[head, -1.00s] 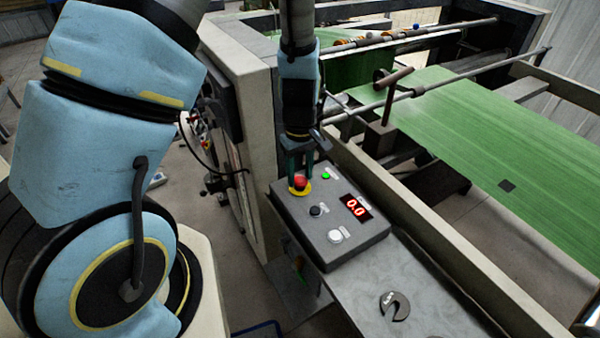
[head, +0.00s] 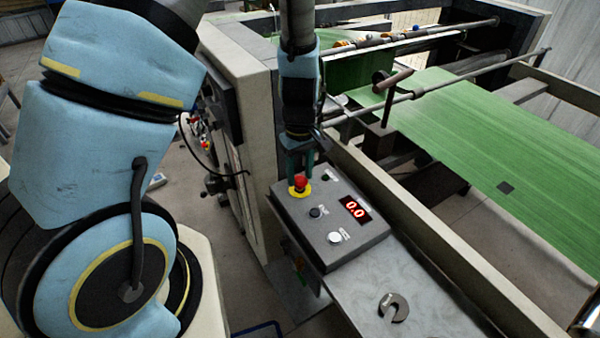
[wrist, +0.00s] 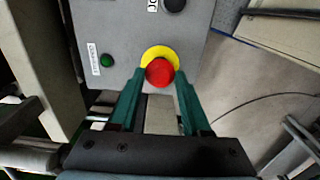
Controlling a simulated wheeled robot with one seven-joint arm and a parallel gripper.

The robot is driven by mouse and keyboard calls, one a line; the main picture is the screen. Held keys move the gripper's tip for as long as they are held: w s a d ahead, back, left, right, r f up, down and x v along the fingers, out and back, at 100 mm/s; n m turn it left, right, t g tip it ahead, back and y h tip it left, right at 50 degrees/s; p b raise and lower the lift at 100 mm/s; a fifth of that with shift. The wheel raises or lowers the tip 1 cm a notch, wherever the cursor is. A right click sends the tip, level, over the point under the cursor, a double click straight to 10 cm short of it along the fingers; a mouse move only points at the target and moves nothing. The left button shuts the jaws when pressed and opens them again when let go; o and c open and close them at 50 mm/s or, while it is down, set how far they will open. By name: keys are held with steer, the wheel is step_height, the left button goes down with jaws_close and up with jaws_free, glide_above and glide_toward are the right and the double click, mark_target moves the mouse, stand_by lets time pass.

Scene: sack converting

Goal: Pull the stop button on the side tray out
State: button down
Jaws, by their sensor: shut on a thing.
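The stop button (head: 300,182) has a red round head on a yellow collar. It sits at the far left corner of the grey control box on the side tray (head: 368,290). It also shows in the wrist view (wrist: 159,73). My gripper (head: 300,171) reaches down over it from behind. Its two green fingers stand on either side of the red head and are shut on it. The yellow collar is partly hidden by the head and fingers.
The control box (head: 350,248) also carries a black button (head: 316,212), a white button (head: 335,238), a red display (head: 355,209) reading 0.0 and a dark green lamp (wrist: 106,60). A wrench-like grey tool (head: 393,307) lies on the tray. A machine frame rail (head: 430,235) runs along the right.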

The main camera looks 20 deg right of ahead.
mark_target(300, 179)
steer(key=shift+c, duration=1.7)
jaws_free()
steer(key=shift+r, duration=0.1)
step_height(300, 179, up, 11)
steer(key=b, duration=0.2)
steer(key=w+a+r+m+t, duration=0.1)
steer(key=a+r+m, duration=0.2)
steer(key=a, duration=2.2)
steer(key=shift+a+r+t, duration=0.3)
steer(key=shift+a+r, duration=0.05)
steer(key=shift+r, duration=0.15)
